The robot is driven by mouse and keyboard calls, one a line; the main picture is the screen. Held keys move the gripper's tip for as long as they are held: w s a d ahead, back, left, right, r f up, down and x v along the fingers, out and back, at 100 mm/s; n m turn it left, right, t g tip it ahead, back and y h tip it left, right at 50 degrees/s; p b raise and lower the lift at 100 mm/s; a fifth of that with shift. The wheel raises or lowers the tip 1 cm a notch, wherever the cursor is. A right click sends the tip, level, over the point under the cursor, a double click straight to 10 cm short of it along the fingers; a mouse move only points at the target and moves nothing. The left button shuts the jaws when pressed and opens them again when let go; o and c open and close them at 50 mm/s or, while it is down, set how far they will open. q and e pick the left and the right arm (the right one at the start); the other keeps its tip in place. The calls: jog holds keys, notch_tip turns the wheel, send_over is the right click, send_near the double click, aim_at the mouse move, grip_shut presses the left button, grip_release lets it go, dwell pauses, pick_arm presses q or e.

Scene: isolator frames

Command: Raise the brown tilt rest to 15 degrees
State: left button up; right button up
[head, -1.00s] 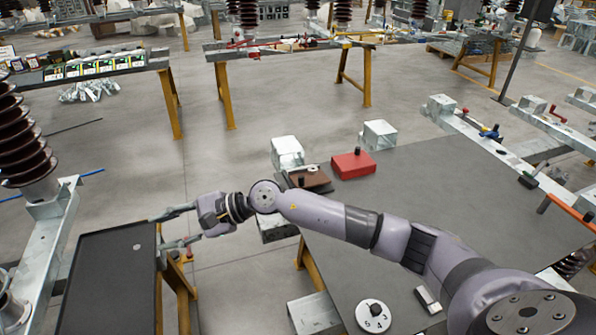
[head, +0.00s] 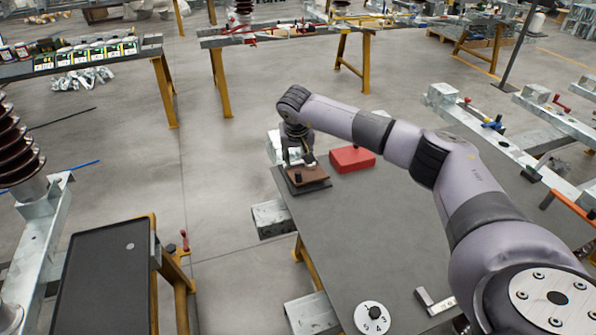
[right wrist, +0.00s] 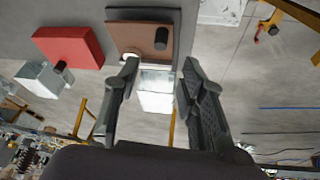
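The brown tilt rest (head: 308,174) lies on a dark base at the far left corner of the grey table, partly hidden by my right gripper. In the right wrist view the brown plate (right wrist: 127,36) has a black knob (right wrist: 161,39) and looks flat on its base. Its angle cannot be read. My right gripper (head: 300,160) points down just above the rest's far side. In the wrist view its fingers (right wrist: 159,68) are spread with nothing between them, close to the plate's edge; contact cannot be told. My left gripper is not in view.
A red block (head: 352,160) sits right of the rest; a metal block (right wrist: 155,92) stands beyond it. A white numbered dial (head: 372,317) and a small metal piece (head: 435,300) lie near the table's front. A black tray (head: 105,285) stands at left. The table's middle is clear.

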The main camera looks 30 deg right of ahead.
aim_at(298, 173)
jog(key=x, duration=1.1)
jog(key=shift+a, duration=0.15)
jog(key=shift+c, duration=0.5)
grip_shut()
